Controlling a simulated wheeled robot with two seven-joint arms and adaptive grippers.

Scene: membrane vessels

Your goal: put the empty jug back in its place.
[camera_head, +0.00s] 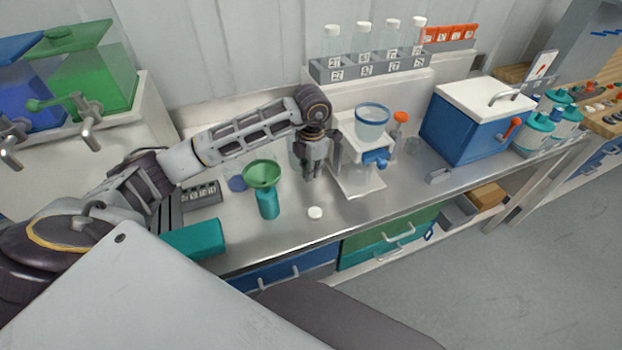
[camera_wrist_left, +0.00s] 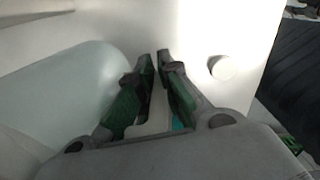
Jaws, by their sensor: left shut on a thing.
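The jug is a pale, see-through vessel that fills the left of the left wrist view (camera_wrist_left: 65,95). In the head view it is mostly hidden behind my left gripper (camera_head: 312,176), and only a faint clear edge shows (camera_head: 296,155). The gripper points down over the steel bench, left of the white stand. In the left wrist view my left gripper (camera_wrist_left: 156,65) is shut on a pale strip beside the jug's wall, seemingly its handle. I cannot tell whether the jug touches the bench. My right gripper is out of view.
A green funnel (camera_head: 263,173) sits in a teal bottle (camera_head: 268,205) to the left. A white cap (camera_head: 315,212) lies in front. The white stand (camera_head: 354,182) with a blue-rimmed vessel (camera_head: 372,124) is close on the right.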

